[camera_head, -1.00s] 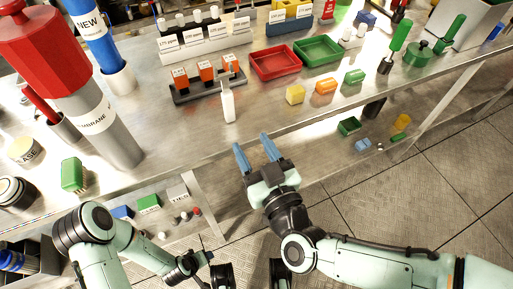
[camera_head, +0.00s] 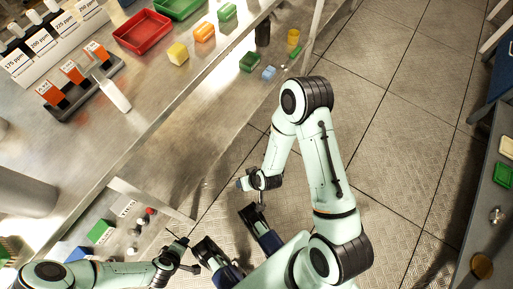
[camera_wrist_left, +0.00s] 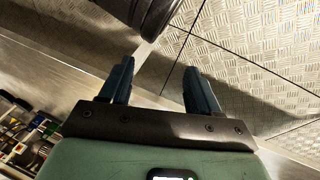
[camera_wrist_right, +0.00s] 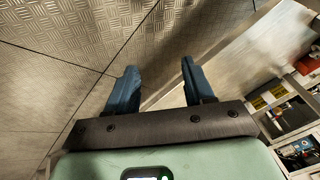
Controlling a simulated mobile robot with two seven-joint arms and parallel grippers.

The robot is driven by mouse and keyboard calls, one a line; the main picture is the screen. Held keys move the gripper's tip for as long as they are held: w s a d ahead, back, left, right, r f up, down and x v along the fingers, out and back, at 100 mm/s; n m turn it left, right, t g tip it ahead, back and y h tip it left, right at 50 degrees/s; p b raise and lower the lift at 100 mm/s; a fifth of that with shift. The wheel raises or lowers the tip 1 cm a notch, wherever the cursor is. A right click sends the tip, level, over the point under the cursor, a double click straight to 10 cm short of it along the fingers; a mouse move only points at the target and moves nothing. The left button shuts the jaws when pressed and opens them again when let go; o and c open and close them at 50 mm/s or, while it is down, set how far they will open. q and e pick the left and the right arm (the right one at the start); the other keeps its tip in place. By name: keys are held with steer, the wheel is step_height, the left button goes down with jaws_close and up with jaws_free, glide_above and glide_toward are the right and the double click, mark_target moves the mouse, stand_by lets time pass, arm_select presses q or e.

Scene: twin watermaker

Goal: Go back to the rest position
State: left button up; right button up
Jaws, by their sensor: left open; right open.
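My left gripper (camera_wrist_left: 158,67) is open and empty in the left wrist view, its two blue fingers apart over the metal floor. My right gripper (camera_wrist_right: 159,66) is also open and empty, with bare floor plates between and beyond its fingers. In the head view, my left arm lies low at the lower left, its wrist end beside the bench's lower shelf. My right arm is folded, with its elbow high over the floor and its forearm pointing back down. Both grippers appear small and partly hidden there, so their fingers are hard to make out.
The steel bench (camera_head: 165,80) runs diagonally on the left, holding a red tray (camera_head: 142,32), a yellow block (camera_head: 177,53) and a white bottle (camera_head: 113,94). A lower shelf holds a green box (camera_head: 101,232). A grey surface stands far right. Floor (camera_head: 400,130) is open between.

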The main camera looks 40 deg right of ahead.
steer(key=s+d+f+m+g, duration=0.1)
steer(key=s+f, duration=0.3)
steer(key=shift+s, duration=0.3)
arm_select(q)
steer(key=shift+r, duration=0.15)
